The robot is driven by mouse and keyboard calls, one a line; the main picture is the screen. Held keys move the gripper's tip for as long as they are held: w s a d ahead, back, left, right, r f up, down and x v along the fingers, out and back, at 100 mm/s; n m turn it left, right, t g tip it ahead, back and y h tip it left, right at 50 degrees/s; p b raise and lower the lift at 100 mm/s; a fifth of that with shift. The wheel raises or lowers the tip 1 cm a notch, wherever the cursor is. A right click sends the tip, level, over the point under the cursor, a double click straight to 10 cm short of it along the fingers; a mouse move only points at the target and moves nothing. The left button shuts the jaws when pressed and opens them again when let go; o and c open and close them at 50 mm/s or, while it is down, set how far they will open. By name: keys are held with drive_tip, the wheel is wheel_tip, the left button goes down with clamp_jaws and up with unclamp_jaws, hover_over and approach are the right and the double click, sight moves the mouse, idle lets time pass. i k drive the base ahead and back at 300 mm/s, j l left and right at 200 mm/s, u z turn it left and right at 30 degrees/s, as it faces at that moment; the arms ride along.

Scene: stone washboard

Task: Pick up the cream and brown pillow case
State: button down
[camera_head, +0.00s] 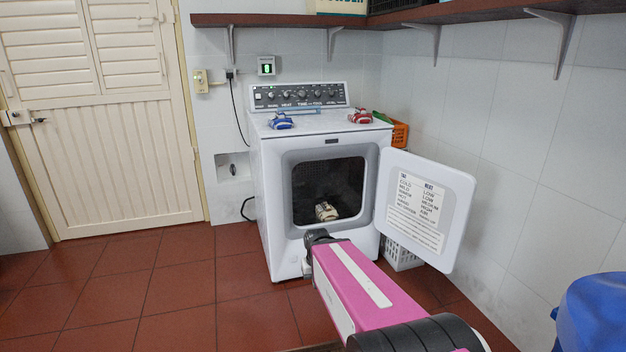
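A small cream and brown bundle (326,211), which looks like the pillow case, lies inside the open drum of the white dryer (275,200), near the front of the opening. My arm reaches from the bottom right toward the dryer. Its dark end, with my gripper (318,237), is at the lower edge of the opening, just below the bundle in the picture. The fingers are too small and dark to make out, and I cannot tell whether they touch the bundle.
The dryer door (425,205) hangs open to the right. A blue bundle (281,121) and a red bundle (361,116) lie on the dryer top. An orange basket (400,133) and a white basket (402,258) are at its right. A blue object (595,312) stands lower right. Left floor is clear.

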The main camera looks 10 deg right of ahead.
sight(325, 213)
drive_tip(key=i+j+z, duration=0.15)
drive_tip(key=z, duration=0.35)
drive_tip(key=i+j+z, duration=0.2)
drive_tip(key=z, duration=0.25)
drive_tip(key=i+j, duration=0.15)
drive_tip(key=j, duration=0.25)
drive_tip(key=i+j+z, duration=0.15)
drive_tip(key=j, duration=0.2)
drive_tip(key=i+j, duration=0.2)
drive_tip(key=j, duration=0.2)
drive_tip(key=i+j+z, duration=0.1)
drive_tip(key=j, duration=0.3)
drive_tip(key=i+j+z, duration=0.1)
drive_tip(key=j, duration=0.3)
drive_tip(key=i+j, duration=0.2)
drive_tip(key=j, duration=0.2)
